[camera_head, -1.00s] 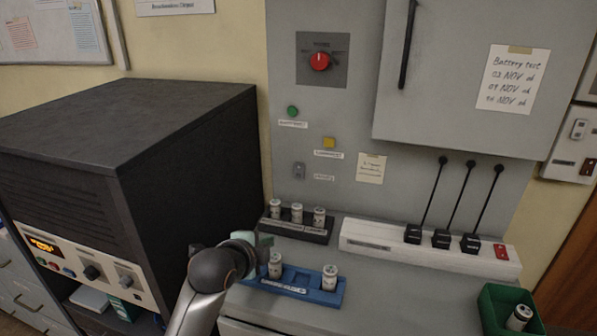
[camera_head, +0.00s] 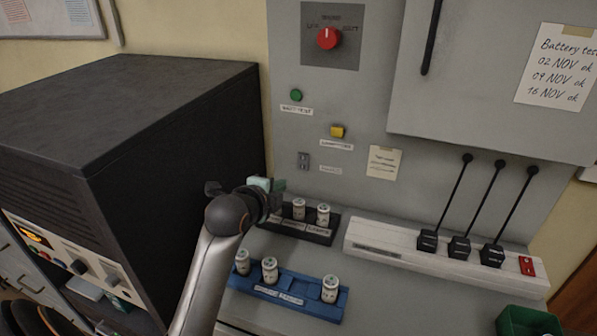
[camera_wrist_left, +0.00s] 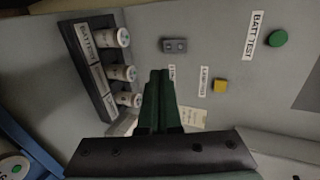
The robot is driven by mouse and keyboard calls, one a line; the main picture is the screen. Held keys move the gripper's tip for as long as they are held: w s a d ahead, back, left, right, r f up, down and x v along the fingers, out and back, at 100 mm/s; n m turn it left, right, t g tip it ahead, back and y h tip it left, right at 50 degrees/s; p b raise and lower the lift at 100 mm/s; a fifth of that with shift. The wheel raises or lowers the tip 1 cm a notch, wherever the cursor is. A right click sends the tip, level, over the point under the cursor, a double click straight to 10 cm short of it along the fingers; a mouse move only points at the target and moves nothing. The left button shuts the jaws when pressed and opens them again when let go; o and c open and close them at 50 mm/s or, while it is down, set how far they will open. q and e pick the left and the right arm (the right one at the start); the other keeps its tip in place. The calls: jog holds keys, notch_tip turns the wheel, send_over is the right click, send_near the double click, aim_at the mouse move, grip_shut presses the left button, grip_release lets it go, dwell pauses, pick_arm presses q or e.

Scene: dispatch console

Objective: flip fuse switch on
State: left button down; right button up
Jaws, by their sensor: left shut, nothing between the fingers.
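A small grey switch (camera_head: 303,160) sits low on the grey wall panel, above a label too small to read. It also shows in the left wrist view (camera_wrist_left: 174,46), beyond the fingertips and a little to their right. My left gripper (camera_head: 276,187) is shut and empty, in front of the panel, below and left of the switch and apart from it. In the left wrist view its dark green fingers (camera_wrist_left: 159,78) are together and point toward the panel. My right gripper is not in view.
A black rack (camera_head: 318,238) of white cylinders stands below the switch, partly hidden by my gripper. A blue rack (camera_head: 262,292) is nearer. A yellow button (camera_head: 337,131), green button (camera_head: 296,95) and red knob (camera_head: 327,39) are above. A black cabinet (camera_head: 130,100) stands left.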

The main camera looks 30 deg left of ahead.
pick_arm(q)
send_near(302, 168)
jog(key=w+f, duration=0.3)
jog(key=w, duration=0.1)
jog(key=shift+w+a+p, duration=0.4)
jog(key=shift+w+a, duration=0.25)
jog(key=shift+w, duration=0.25)
jog(key=shift+w+a+f+t+b, duration=0.1)
jog(key=shift+f+t+b, duration=0.25)
jog(key=shift+b, duration=0.45)
jog(key=shift+r, duration=0.35)
